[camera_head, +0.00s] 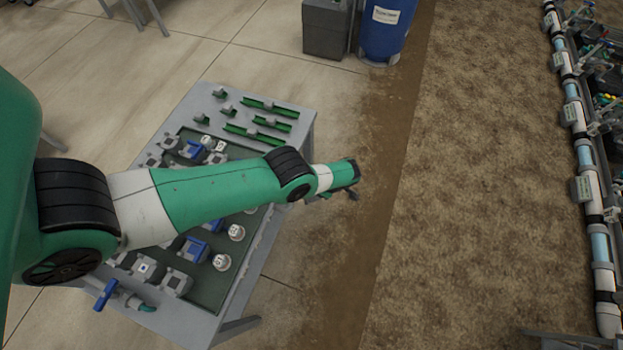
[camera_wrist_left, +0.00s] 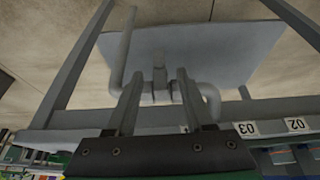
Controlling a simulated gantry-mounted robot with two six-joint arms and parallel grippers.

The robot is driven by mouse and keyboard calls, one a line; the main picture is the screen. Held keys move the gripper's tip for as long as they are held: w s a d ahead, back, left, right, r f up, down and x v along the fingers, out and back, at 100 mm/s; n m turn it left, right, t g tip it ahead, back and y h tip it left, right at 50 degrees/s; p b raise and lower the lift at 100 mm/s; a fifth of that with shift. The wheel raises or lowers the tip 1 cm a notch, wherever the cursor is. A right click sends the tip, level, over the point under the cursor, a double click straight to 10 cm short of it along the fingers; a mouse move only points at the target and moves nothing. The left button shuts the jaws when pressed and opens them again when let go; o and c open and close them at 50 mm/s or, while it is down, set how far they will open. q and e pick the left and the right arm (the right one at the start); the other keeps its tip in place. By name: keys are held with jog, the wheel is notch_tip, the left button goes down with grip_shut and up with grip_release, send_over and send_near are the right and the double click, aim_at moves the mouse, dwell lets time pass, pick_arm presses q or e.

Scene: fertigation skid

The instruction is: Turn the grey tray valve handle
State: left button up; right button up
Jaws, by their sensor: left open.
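My left gripper (camera_wrist_left: 160,74) is open, with one finger on each side of the handle in the picture. I cannot tell whether the fingers touch it or how deep it sits between them. In the head view my left arm reaches across the table, and my left gripper (camera_head: 349,186) is past its right edge. The grey handle is not visible there. My right gripper is not in view.
The table (camera_head: 226,106) carries green rails, grey blocks, blue-handled parts and white round pieces. A blue-handled valve (camera_head: 106,293) is at its near left corner. A blue drum (camera_head: 386,30) and grey box (camera_head: 326,28) stand behind. Number labels (camera_wrist_left: 247,129) line an edge in the wrist view.

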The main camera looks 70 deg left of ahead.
pick_arm(q)
jog(key=p+v, duration=0.3)
jog(key=v, duration=0.4)
jog(key=shift+r, duration=0.15)
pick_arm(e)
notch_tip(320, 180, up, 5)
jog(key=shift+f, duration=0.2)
